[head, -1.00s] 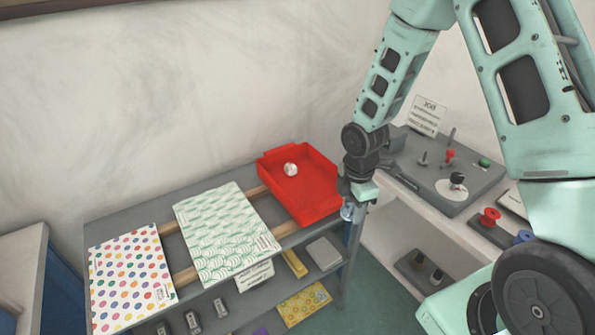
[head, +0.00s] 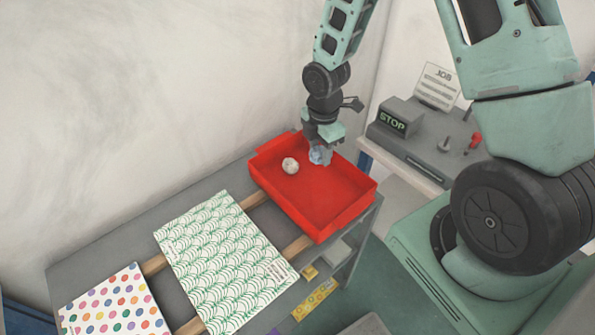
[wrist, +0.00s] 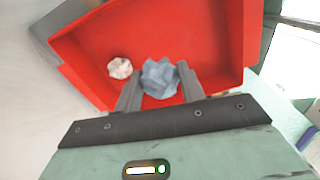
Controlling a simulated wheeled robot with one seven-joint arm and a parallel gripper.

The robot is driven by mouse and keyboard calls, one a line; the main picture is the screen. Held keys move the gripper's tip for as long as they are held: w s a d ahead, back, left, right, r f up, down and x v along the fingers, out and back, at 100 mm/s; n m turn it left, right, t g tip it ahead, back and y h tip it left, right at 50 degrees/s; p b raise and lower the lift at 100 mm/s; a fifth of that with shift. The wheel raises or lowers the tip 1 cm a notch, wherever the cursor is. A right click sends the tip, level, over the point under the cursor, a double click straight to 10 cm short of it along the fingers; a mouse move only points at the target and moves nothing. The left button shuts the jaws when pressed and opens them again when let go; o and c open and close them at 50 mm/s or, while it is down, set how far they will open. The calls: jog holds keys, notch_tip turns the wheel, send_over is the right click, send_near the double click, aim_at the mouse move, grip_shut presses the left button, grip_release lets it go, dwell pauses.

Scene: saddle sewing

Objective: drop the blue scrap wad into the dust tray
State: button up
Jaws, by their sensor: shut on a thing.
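The blue scrap wad (wrist: 160,78) is a crumpled light blue ball between my gripper's fingers in the wrist view. It also shows in the head view (head: 318,156), partly hidden by the fingers. My gripper (head: 322,150) is shut on the wad and points down over the far right part of the red dust tray (head: 327,222). In the wrist view the red tray (wrist: 215,45) lies behind the wad. I cannot tell exactly how high the wad is above the tray floor.
A white crumpled wad (head: 290,165) lies in the tray, left of my gripper. A green-patterned sheet (head: 222,262) and a dotted sheet (head: 115,305) lie on the shelf to the left.

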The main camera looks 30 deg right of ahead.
jog(key=shift+w+f, duration=0.1)
jog(key=shift+f, duration=0.1)
notch_tip(320, 180, down, 6)
jog(key=b, duration=0.5)
jog(key=shift+r+b, duration=0.2)
jog(key=shift+b, duration=0.15)
jog(key=o, duration=1)
jog(key=shift+r, duration=0.15)
notch_tip(320, 180, up, 17)
jog(key=shift+r, duration=0.1)
